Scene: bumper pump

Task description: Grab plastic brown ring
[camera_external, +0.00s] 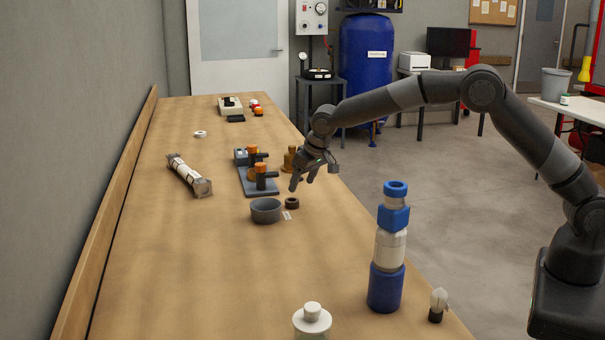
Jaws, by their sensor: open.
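A small dark brown ring (292,203) lies flat on the wooden table, just right of a dark grey bowl (265,211). A white ring (200,134) lies further back on the table. My gripper (302,186) is open and empty. It points down just above and slightly behind the brown ring in the picture, apart from it. The exact gap between them is hard to judge from this one view.
A grey fixture (258,180) with orange-topped parts and a brass piece (290,160) stand close behind my gripper. A blue and white bottle (389,250) stands near the right edge. The table's (180,270) front left is clear.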

